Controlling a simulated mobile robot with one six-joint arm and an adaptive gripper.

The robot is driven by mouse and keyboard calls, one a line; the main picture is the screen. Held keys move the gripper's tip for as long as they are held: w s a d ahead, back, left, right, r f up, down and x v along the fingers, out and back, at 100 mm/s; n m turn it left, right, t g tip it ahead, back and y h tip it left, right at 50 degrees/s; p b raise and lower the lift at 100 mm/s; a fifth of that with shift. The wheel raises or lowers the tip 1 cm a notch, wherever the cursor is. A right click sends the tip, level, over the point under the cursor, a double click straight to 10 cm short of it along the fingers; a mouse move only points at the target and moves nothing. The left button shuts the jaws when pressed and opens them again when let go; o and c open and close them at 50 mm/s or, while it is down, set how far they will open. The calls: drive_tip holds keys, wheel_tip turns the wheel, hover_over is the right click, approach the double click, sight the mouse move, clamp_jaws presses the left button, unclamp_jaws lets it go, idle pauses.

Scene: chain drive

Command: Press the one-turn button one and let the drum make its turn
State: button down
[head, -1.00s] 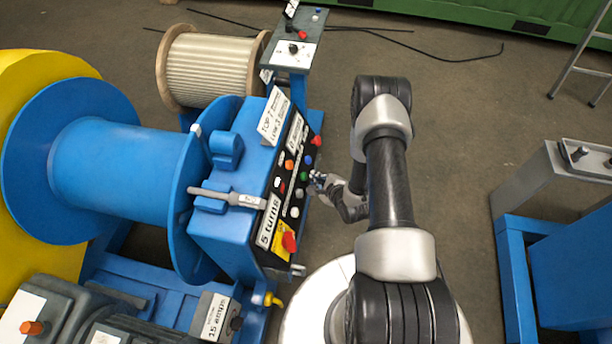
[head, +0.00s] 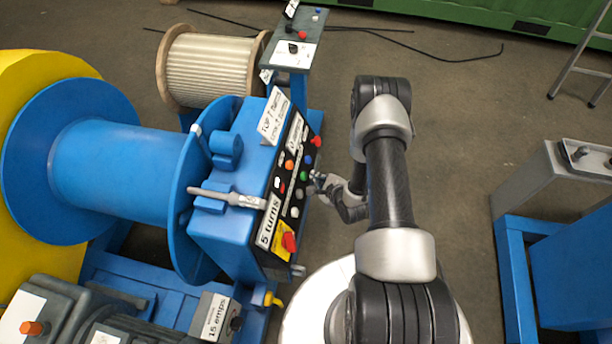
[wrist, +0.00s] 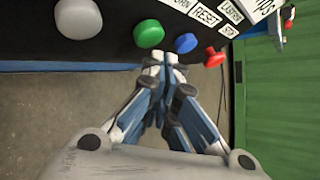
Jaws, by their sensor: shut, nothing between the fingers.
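The blue drum (head: 115,165) is at the left in the head view, beside the blue control box with a black button panel (head: 280,209). My gripper (head: 315,178) is at the panel's right edge, and it also shows in the wrist view (wrist: 164,58). Its fingers are shut and empty, with the tips just below the green button (wrist: 148,34) and the blue button (wrist: 186,43). Whether the tips touch the panel is unclear. A label reading RESET and a partly cut-off label sit above these buttons. I cannot tell which button is the one-turn one.
A grey-white button (wrist: 78,18) and a red button (wrist: 214,57) flank the pair. A grey lever (head: 225,197) lies across the box, above a red switch on yellow (head: 289,242). Another blue-framed machine (head: 545,185) stands right.

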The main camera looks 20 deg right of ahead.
drive_tip(key=shift+a+f, duration=0.1)
drive_tip(key=shift+a, duration=0.05)
drive_tip(key=shift+w+a+f, duration=0.1)
drive_tip(key=shift+w+a, duration=0.1)
